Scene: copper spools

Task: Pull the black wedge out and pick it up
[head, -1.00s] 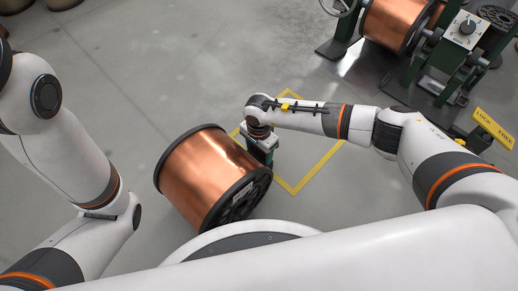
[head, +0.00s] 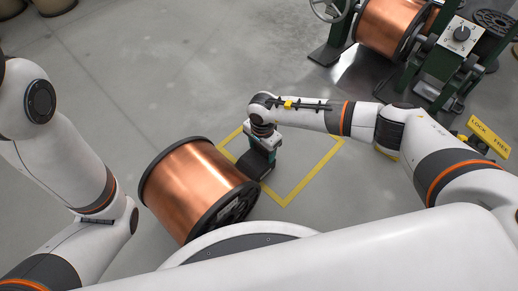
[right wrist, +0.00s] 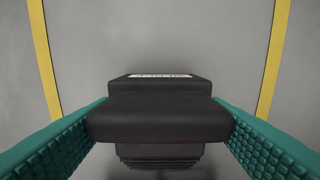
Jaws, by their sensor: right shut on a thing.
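The black wedge (right wrist: 160,118) sits between the two teal fingers of my right gripper (right wrist: 160,122) in the right wrist view. The fingers are shut on its sides. A pale label with dark marks shows on its far part, and ribbed steps show at its near end. In the head view, my right gripper (head: 260,162) points down beside the right flange of a copper spool (head: 190,185). The wedge is small and dark there, mostly hidden by the gripper. I cannot tell whether it touches the floor. My left gripper is out of view; only the left arm shows.
A yellow floor outline (head: 310,183) surrounds the area around my right gripper. A green machine (head: 440,65) with another copper spool (head: 385,25) stands at the upper right. A yellow lock/free sign (head: 489,134) is at the right.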

